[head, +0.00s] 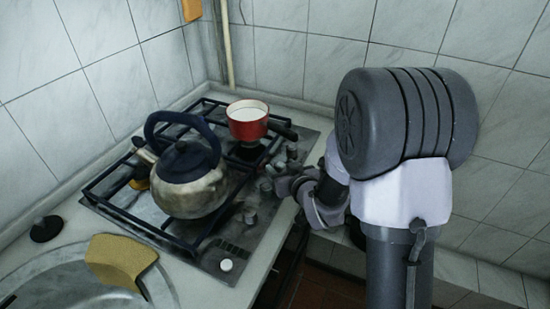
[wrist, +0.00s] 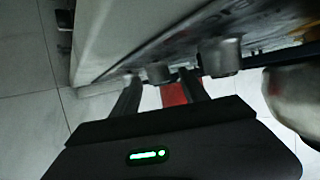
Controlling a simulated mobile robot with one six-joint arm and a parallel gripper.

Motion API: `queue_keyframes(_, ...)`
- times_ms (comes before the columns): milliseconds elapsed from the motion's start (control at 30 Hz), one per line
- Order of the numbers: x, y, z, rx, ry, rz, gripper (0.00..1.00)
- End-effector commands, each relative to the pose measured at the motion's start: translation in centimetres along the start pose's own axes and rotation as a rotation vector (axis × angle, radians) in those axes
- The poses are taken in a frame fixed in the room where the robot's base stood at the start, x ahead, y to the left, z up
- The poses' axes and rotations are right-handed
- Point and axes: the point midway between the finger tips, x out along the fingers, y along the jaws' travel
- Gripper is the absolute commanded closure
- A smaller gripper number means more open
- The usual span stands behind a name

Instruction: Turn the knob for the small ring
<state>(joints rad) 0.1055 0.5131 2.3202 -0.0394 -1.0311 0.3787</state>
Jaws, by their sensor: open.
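The hob (head: 205,262) has several metal knobs in a row along its right side. One knob (head: 250,215) stands nearer the front, and another (head: 291,151) is near the red pot. My gripper (head: 276,186) is at this row, at its middle. In the wrist view my gripper (wrist: 159,77) is open, with a knob (wrist: 158,73) showing between its fingertips. I cannot tell whether the fingers touch it. A second knob (wrist: 220,58) is just right of the fingers. Which knob serves the small ring is not clear.
A kettle (head: 192,193) with a dark handle stands on the black grate. A yellow cloth (head: 120,261) lies by the sink (head: 62,276). Tiled walls close the corner.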

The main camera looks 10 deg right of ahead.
Motion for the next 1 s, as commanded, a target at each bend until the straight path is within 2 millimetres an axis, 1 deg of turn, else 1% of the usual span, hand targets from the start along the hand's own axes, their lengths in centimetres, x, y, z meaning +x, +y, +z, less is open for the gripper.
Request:
queue_keyframes(333,-0.09,0.03,0.22,-0.001,0.001,0.0,0.48)
queue_keyframes(367,-0.09,0.03,0.22,-0.001,0.001,0.0,0.52)
queue_keyframes(400,-0.08,0.03,0.22,-0.001,0.0,0.0,0.59)
queue_keyframes(567,-0.08,0.03,0.22,-0.001,0.0,0.0,0.91)
queue_keyframes(600,-0.08,0.03,0.22,-0.001,0.0,0.0,0.99)
queue_keyframes(633,-0.08,0.03,0.22,-0.001,0.0,0.0,1.0)
queue_keyframes(833,-0.09,0.08,0.19,-0.004,0.0,-0.009,1.0)
queue_keyframes(1000,-0.12,0.26,0.16,-0.024,-0.001,-0.058,1.0)
